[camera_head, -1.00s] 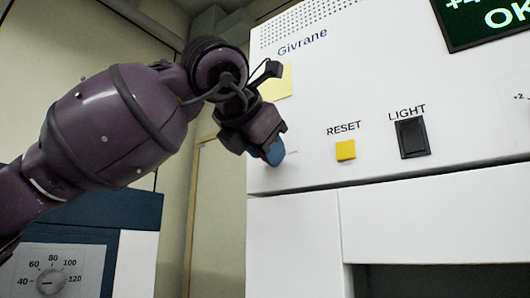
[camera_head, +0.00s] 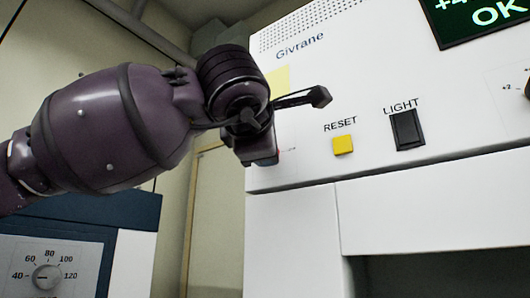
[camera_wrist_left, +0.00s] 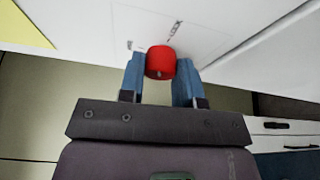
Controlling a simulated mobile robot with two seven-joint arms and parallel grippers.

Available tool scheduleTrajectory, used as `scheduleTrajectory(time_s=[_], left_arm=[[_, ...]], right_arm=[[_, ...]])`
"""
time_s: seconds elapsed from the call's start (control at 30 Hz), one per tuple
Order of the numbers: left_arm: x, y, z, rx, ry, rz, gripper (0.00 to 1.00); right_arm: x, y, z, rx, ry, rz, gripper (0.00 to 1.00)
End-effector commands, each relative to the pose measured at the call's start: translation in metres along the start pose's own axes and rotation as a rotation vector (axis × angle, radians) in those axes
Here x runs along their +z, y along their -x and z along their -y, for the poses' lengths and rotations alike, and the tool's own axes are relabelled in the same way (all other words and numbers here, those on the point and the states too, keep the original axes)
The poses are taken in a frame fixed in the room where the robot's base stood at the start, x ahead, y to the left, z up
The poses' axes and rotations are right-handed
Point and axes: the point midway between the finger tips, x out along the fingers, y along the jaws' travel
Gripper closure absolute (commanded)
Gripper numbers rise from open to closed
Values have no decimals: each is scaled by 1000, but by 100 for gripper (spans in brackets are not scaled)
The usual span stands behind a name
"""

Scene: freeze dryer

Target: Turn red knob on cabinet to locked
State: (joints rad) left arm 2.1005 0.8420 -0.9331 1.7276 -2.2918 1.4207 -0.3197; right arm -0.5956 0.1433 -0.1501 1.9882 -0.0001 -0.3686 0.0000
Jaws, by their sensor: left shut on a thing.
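The red knob (camera_wrist_left: 161,61) sits on the white cabinet face in the left wrist view. My left gripper (camera_wrist_left: 160,72) is shut on it, with one blue finger on each side of the knob. My right gripper is not in view.
The cabinet front has a yellow reset button (camera_head: 343,145), a black light switch (camera_head: 407,129) and a green-lettered display (camera_head: 485,18). A yellow note (camera_head: 278,78) is partly behind my wrist. A blue and white unit with a dial (camera_head: 47,277) stands lower left.

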Motion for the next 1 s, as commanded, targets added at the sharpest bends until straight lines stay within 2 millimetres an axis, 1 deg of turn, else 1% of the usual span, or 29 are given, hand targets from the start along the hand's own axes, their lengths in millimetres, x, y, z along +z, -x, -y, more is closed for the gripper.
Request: scheduleTrajectory(time_s=[0.03, 0.2, 0.4, 0.63, 1.0], left_arm=[[0, 0, 2, 14, -36, 1, 92], [0, 0, 3, 59, -145, 1, 92], [0, 0, 3, 96, -235, 2, 92], [0, 0, 3, 116, -285, 2, 92], [0, 0, 3, 120, -295, 2, 92]], right_arm=[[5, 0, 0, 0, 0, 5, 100], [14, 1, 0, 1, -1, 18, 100], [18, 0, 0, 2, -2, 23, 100], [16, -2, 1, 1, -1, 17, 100], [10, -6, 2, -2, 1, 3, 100]])
